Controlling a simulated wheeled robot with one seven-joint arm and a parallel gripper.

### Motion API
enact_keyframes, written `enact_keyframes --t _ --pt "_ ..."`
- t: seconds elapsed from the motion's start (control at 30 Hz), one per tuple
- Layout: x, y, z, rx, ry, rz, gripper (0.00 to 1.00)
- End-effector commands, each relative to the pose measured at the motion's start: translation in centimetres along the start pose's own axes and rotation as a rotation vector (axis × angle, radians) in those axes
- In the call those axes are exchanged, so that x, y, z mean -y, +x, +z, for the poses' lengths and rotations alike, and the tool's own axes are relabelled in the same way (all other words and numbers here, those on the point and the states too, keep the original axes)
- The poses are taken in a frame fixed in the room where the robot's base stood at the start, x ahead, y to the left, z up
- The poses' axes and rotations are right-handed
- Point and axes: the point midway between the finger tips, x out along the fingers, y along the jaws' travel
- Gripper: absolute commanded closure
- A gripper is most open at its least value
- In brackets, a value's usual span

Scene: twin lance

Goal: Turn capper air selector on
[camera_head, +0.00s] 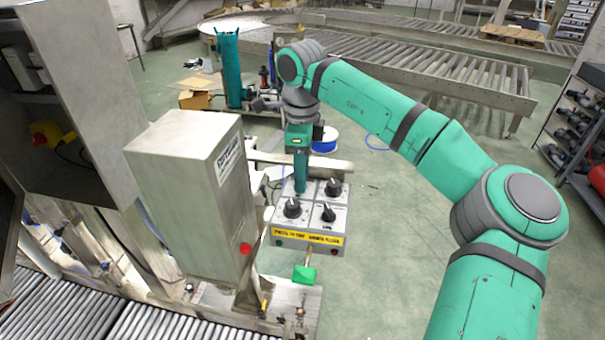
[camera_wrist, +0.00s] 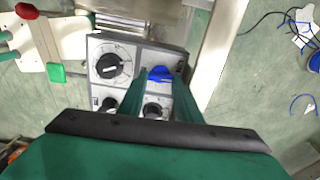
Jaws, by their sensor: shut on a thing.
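A grey control box (camera_head: 310,226) with several rotary selector knobs and a yellow label strip stands in the middle of the head view. My gripper (camera_head: 300,188) points down onto its back left knob, which it hides there. In the wrist view my gripper's green fingers (camera_wrist: 159,76) are shut on a blue knob (camera_wrist: 160,73), one on each side. Dark knobs sit around it: a large one (camera_wrist: 109,67) beside it and another (camera_wrist: 155,111) partly between the fingers. The knob names are too small to read, so I cannot tell which is the capper air selector.
A tall grey metal cabinet (camera_head: 190,190) with a red button (camera_head: 246,249) stands close left of the box. A green part (camera_head: 304,275) is in front. Roller conveyors (camera_head: 410,66) lie behind. The floor right of the box is clear.

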Motion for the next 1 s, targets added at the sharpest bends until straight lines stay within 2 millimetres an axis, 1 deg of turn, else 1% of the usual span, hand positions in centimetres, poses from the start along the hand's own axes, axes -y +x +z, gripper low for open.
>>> enact_keyframes --t 0.2,0.5,0.7,1.0 --pt "0.11 -0.17 0.00 0.001 -0.190 -0.003 0.91" --pt "0.20 -0.15 0.01 0.000 -0.387 -0.003 0.91" --pt "0.22 -0.16 0.03 0.001 -0.459 -0.003 0.91" --pt "0.24 -0.18 0.05 0.001 -0.493 -0.003 0.91"
